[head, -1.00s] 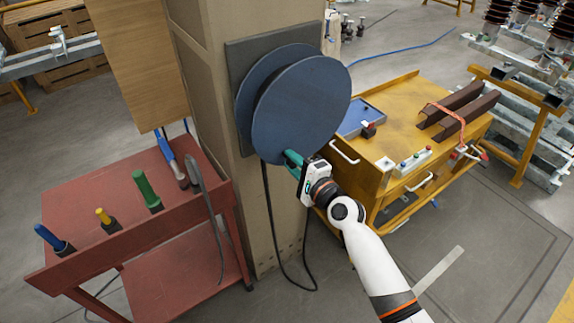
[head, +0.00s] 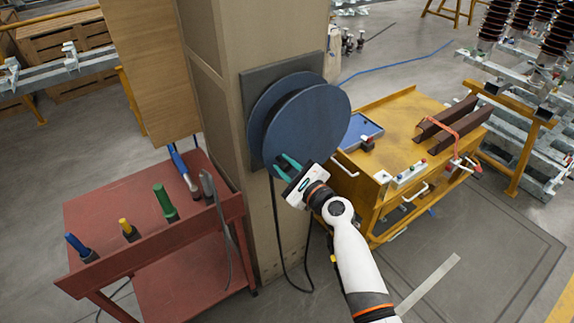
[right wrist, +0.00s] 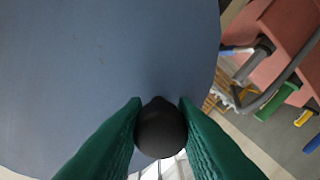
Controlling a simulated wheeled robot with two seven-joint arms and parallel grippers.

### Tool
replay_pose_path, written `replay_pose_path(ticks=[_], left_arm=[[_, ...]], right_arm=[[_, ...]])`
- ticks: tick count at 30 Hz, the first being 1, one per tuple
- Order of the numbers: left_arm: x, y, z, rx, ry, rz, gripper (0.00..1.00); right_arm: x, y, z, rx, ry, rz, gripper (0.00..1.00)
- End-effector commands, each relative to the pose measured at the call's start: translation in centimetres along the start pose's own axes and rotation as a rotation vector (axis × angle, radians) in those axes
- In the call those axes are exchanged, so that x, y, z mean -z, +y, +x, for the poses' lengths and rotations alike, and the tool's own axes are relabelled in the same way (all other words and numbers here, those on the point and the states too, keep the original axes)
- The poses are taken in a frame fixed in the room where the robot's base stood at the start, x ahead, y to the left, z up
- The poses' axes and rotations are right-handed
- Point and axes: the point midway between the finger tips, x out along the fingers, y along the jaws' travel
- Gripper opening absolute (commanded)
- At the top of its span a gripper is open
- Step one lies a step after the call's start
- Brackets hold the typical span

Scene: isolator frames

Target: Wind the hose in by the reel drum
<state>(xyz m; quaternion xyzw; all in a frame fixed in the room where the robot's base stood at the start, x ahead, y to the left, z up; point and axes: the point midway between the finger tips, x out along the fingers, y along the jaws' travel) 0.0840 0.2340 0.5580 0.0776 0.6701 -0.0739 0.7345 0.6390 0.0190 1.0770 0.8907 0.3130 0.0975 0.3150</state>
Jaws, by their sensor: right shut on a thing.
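The reel drum (head: 305,122) is a blue double disc on a grey plate (head: 255,84) fixed to a beige column. Its face also fills much of the right wrist view (right wrist: 100,60). The black hose (head: 278,235) hangs from the drum in a loop toward the floor. My right gripper (head: 287,164) is at the drum's lower edge. In the right wrist view its green fingers (right wrist: 160,125) are closed on a round black knob (right wrist: 160,130) in front of the disc. My left gripper is not in view.
A red cart (head: 150,225) with several coloured-handled tools stands left of the column. A yellow cart (head: 385,165) with a blue tray (head: 362,131) and brown beams stands close on the right. Open floor lies at the lower right.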

Motion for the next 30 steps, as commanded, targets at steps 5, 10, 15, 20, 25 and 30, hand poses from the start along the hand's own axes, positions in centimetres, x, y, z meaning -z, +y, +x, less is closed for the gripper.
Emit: replay_pose_path(ticks=[5,10,15,20,25,30], left_arm=[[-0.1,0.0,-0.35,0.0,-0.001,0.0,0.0],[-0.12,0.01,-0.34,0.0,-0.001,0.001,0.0],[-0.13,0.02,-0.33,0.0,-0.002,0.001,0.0],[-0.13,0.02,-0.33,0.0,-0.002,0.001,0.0],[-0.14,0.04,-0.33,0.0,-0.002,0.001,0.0],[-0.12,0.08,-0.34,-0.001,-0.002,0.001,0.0]], right_arm=[[0.25,0.13,0.01,0.001,0.002,0.024,0.0],[0.22,0.15,0.0,0.0,0.002,0.027,0.0],[0.2,0.17,0.0,-0.001,0.001,0.026,0.0],[0.2,0.18,0.0,-0.001,0.001,0.026,0.45],[0.19,0.2,-0.01,-0.001,0.001,0.025,0.47],[0.14,0.19,-0.21,-0.002,0.0,0.025,0.47]])
